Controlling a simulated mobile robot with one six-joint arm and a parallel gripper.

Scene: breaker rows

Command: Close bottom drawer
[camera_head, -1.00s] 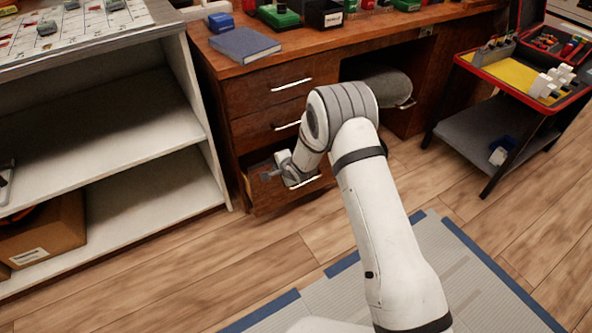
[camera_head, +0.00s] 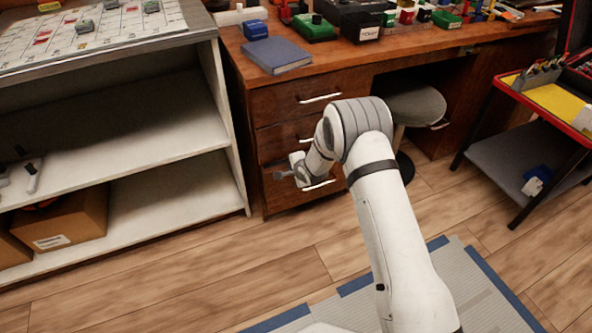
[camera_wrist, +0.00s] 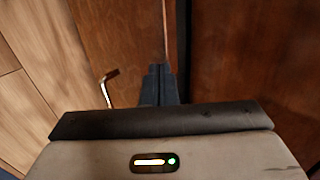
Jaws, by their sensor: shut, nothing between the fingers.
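The wooden desk has a stack of drawers; the bottom drawer (camera_head: 285,197) sits low, its front looking about flush with the drawers above. Its pale bar handle (camera_head: 319,185) shows just right of my gripper (camera_head: 283,175). In the wrist view the handle (camera_wrist: 107,88) is at the left and the drawer front (camera_wrist: 118,35) fills the middle. My gripper's fingers (camera_wrist: 160,72) are shut and empty, pointing at the drawer front near a vertical edge. I cannot tell if the fingertips touch the wood. My arm hides part of the drawer fronts in the head view.
A white shelf unit (camera_head: 235,150) stands left of the desk, with a cardboard box (camera_head: 75,222) on its lower shelf. A round grey stool (camera_head: 415,103) stands under the desk. A tool cart (camera_head: 510,160) is at the right.

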